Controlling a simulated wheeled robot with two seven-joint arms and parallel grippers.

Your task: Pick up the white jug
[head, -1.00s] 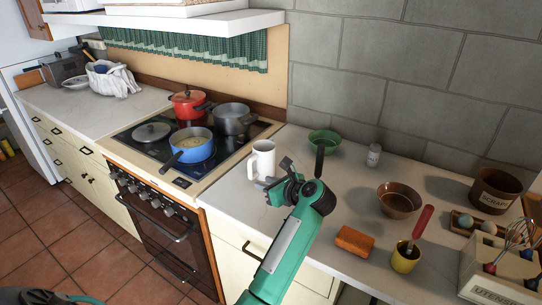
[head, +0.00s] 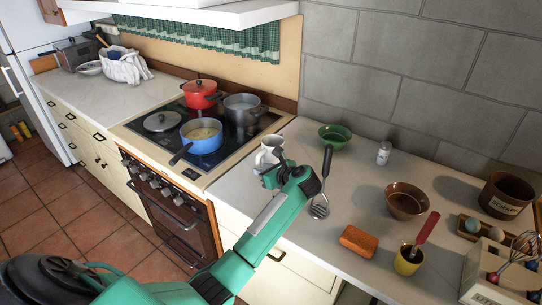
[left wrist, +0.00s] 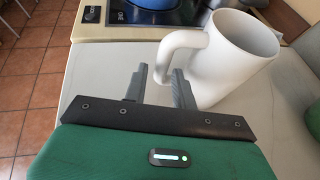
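The white jug (head: 268,152) stands upright on the pale counter just right of the stove. My left gripper (head: 271,176) is in front of it in the head view and hides its lower part. In the left wrist view the jug (left wrist: 240,55) is large at the upper right, with its handle turned left. The two grey fingers (left wrist: 160,78) are apart, with a gap between them, near the handle. I cannot tell whether a finger touches the jug. My right gripper is in neither view.
The stove to the left bears a blue pan (head: 201,136), a red pot (head: 200,94) and a grey pot (head: 243,108). Right of the jug are a slotted utensil (head: 319,208), a green bowl (head: 335,136), a brown bowl (head: 406,200) and a sponge (head: 358,241).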

